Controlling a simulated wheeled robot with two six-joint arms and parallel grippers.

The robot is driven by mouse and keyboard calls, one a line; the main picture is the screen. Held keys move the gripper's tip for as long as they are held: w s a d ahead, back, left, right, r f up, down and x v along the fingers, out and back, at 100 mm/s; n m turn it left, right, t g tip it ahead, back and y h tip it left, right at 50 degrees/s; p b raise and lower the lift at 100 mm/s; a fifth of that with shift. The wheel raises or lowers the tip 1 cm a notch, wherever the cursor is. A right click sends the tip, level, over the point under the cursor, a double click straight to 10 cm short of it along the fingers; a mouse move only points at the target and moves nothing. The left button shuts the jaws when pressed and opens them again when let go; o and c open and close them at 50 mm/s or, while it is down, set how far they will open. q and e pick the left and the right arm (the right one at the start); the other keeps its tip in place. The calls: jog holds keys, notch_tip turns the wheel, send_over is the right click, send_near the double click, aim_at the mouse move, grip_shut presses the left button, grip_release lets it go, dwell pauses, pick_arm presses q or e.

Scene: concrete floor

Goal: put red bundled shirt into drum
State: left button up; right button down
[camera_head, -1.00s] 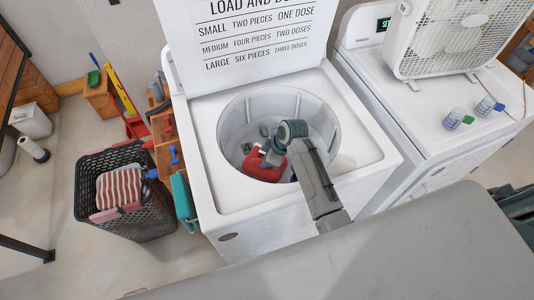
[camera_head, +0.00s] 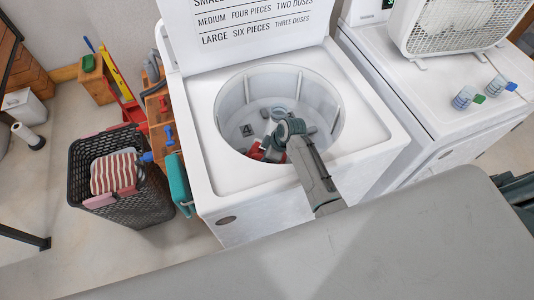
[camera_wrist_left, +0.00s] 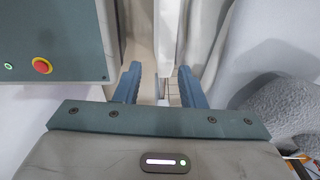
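The drum (camera_head: 232,100) is the open tub of the white top-loading washer, with its lid raised. The red bundled shirt (camera_head: 256,151) is inside the drum, near its front wall. Only a little red shows behind my right wrist, and most of the shirt is hidden. My right gripper (camera_head: 268,146) is down in the drum at the shirt. My wrist covers its fingers, so I cannot tell whether they are shut on it. My left gripper (camera_wrist_left: 158,85) is outside the head view. In the left wrist view its two blue fingers are apart with nothing held between them.
A dark basket (camera_head: 150,205) with a striped red-and-white cloth (camera_head: 115,173) stands left of the washer. A teal box (camera_head: 179,183) sits between them. A second white machine (camera_head: 440,110) with a fan (camera_head: 440,25) stands right. A grey surface (camera_head: 330,255) fills the front.

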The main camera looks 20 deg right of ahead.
jog(key=c, duration=1.3)
grip_release()
notch_tip(320, 180, up, 5)
jog(key=p, duration=0.5)
jog(key=shift+r+p, duration=0.2)
jog(key=shift+p, duration=0.15)
notch_tip(320, 180, up, 2)
jog(key=shift+r, duration=0.1)
notch_tip(320, 180, up, 18)
jog(key=shift+r, duration=0.15)
